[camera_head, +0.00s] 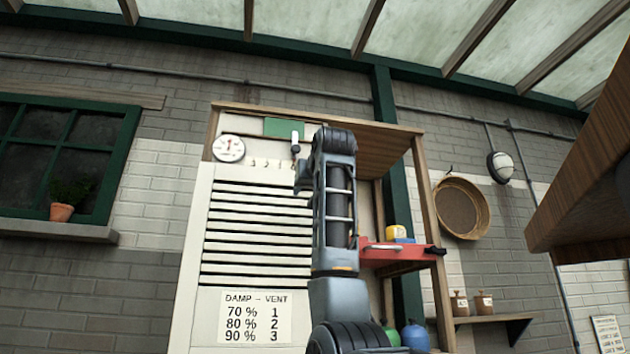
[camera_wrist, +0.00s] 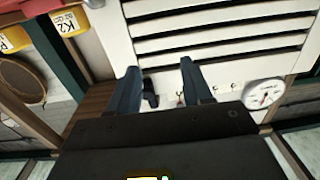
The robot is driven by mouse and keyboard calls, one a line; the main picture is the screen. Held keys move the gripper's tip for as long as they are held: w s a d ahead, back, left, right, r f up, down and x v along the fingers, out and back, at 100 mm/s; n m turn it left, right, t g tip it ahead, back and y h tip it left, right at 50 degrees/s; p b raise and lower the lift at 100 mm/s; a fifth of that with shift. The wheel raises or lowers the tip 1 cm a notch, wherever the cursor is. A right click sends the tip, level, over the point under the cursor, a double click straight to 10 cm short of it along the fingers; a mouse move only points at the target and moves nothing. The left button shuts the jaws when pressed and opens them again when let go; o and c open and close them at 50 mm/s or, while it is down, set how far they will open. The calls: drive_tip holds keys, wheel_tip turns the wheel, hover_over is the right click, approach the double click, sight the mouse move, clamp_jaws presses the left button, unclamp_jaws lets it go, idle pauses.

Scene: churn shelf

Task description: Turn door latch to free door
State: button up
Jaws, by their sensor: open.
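The louvred cream door (camera_head: 258,225) of a cabinet stands closed-looking behind my arm; its slats also show in the wrist view (camera_wrist: 215,30). A small upright white piece with a dark end (camera_head: 295,146), possibly the latch, sits near the door's top right. A small dark piece (camera_wrist: 151,93) shows between the fingers in the wrist view and may be the same part. My gripper (camera_head: 302,178) is close to it in the head view. In the wrist view its fingers (camera_wrist: 160,66) are apart, with nothing clearly held. Contact with the latch cannot be told.
A round dial (camera_head: 229,148) and a row of small hooks (camera_head: 265,163) are left of the gripper. A brown wooden edge (camera_head: 585,170) juts in at far right.

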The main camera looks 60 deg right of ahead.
drive_tip(key=s+r, duration=0.4)
drive_tip(key=r, duration=0.2)
drive_tip(key=p+x, duration=0.3)
drive_tip(key=x, duration=0.3)
drive_tip(key=shift+w+d+h, duration=0.25)
drive_tip(key=shift+d+h, duration=0.05)
drive_tip(key=shift+d, duration=0.05)
drive_tip(key=shift+r, duration=0.1)
drive_tip(key=shift+c, duration=0.2)
clamp_jaws()
